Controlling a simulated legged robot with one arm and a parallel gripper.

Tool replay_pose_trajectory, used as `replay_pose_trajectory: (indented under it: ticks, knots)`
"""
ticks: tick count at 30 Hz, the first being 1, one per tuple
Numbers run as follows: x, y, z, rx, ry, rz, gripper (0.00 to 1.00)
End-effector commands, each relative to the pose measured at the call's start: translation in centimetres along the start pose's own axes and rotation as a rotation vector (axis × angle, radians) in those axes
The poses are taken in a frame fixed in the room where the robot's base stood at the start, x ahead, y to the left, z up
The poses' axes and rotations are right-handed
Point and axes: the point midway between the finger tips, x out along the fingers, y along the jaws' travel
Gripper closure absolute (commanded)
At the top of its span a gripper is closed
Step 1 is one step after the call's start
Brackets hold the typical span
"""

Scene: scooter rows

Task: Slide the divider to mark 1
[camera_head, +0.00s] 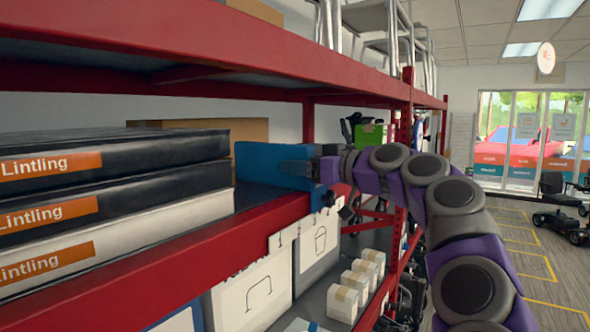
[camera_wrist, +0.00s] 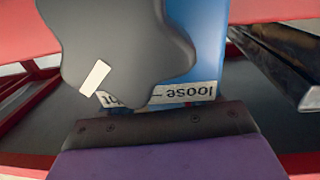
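The blue divider (camera_head: 262,160) stands upright on the red-edged shelf, right of the stacked boxes. It also shows in the wrist view (camera_wrist: 210,45), with an upside-down label strip (camera_wrist: 185,95) reading partly "loose". My gripper (camera_head: 300,167) is at the divider's right end, its dark finger overlapping the blue face.
Black and white boxes (camera_head: 110,165) labelled "Lintling" fill the shelf at left, close to the divider. A cardboard box (camera_head: 205,128) stands behind. The upper red shelf beam (camera_head: 200,40) runs overhead. Small white boxes (camera_head: 355,285) sit on the lower shelf.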

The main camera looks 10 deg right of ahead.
Motion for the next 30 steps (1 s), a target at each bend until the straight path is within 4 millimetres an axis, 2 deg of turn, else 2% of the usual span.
replay_pose_trajectory:
  ticks: [1,13,30]
  knots:
    - [-0.8,0.8,1.1,0.003,-0.013,0.01,0.38]
    - [-2.5,-0.2,0.9,-0.005,-0.016,0.008,0.38]
    - [-6.2,0.2,0.9,-0.005,-0.015,0.009,0.38]
